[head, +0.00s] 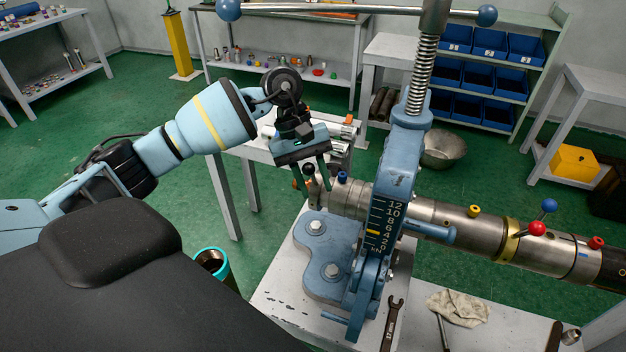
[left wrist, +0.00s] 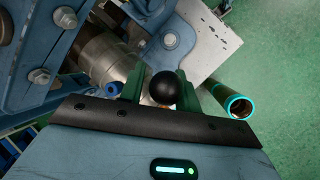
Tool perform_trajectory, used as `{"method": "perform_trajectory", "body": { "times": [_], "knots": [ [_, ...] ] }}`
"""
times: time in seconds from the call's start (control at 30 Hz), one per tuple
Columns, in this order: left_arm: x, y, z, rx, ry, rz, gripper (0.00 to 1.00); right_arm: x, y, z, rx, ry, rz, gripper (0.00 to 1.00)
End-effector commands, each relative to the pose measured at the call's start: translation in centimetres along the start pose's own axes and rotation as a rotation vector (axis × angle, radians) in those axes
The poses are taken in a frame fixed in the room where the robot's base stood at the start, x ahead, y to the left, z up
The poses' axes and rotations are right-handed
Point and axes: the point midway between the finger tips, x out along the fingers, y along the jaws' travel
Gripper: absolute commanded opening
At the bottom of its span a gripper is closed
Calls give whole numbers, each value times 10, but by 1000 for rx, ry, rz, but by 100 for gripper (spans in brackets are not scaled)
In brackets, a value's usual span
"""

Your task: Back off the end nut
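A long steel pipe assembly (head: 440,215) runs through the blue vise (head: 335,235). Its left end is a steel collar (head: 345,203), probably the end nut, with a blue knob (head: 342,177) and a short post topped by a black ball knob (head: 309,170). My left gripper (head: 311,176) is over this end, its green fingers apart on either side of the black ball. In the left wrist view the ball (left wrist: 163,87) sits between the fingertips (left wrist: 160,88), with narrow gaps; I cannot tell whether they touch it. The collar (left wrist: 108,62) is partly hidden there. My right gripper is not in view.
The vise's tall screw and T-handle (head: 350,10) rise above.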

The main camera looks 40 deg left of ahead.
Motion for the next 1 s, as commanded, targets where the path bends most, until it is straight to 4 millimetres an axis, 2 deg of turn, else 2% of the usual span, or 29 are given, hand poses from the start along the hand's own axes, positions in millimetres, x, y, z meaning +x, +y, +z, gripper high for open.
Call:
{"method": "perform_trajectory", "body": {
  "times": [0.27,0.53,1.0],
  "knots": [
    [3,0,0,0,-1,-1,33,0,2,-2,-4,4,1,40],
    [3,0,0,0,-1,-1,0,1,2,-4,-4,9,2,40],
    [3,2,2,-3,-7,-3,0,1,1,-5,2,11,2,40]
  ]
}}
